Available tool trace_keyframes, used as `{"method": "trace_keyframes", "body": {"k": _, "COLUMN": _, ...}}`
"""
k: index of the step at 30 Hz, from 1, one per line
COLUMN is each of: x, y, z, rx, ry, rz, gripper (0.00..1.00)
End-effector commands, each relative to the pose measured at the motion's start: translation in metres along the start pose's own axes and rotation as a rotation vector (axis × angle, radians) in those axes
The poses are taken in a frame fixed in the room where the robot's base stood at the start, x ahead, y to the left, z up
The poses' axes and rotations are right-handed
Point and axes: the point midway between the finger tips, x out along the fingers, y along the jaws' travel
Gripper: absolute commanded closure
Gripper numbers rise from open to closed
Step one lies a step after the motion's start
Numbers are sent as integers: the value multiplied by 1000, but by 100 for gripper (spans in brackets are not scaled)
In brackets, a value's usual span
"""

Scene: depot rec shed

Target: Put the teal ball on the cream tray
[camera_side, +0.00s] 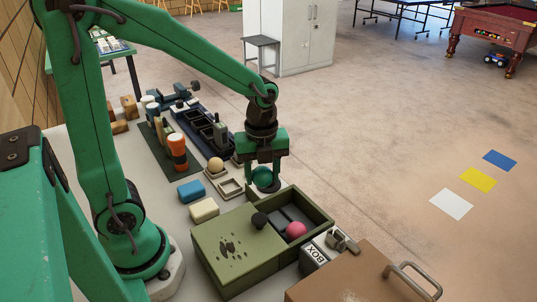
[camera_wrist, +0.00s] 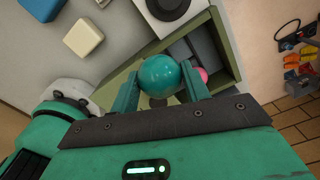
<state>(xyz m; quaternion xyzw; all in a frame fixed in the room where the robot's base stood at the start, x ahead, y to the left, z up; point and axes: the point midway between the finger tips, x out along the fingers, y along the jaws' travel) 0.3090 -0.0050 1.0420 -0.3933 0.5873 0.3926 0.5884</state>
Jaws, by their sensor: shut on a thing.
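The teal ball (camera_side: 263,176) is held between the fingers of my gripper (camera_side: 264,184), raised beside the far left corner of the green box in the side view. The wrist view shows the ball (camera_wrist: 160,76) large between both fingers (camera_wrist: 160,90). A small square cream tray (camera_side: 232,196) with a raised rim lies on the table to the left of my gripper in the side view, and it looks empty. I cannot make the tray out in the wrist view.
A green box (camera_side: 235,255) with a knobbed lid and a pink ball (camera_side: 296,230) stands in front. A blue block (camera_side: 191,190), a cream block (camera_side: 204,210) and a peach ball (camera_side: 216,164) are near the tray. An orange-topped bottle (camera_side: 177,150) stands further left.

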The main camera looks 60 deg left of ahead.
Motion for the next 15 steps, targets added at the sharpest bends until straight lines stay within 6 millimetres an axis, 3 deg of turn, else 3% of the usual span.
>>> {"method": "trace_keyframes", "body": {"k": 6, "x": -7, "y": 30, "z": 13, "rx": -2, "ry": -1, "rz": -1, "gripper": 80}}
{"method": "trace_keyframes", "body": {"k": 15, "x": -7, "y": 39, "z": 16, "rx": 1, "ry": 0, "rz": 0, "gripper": 80}}
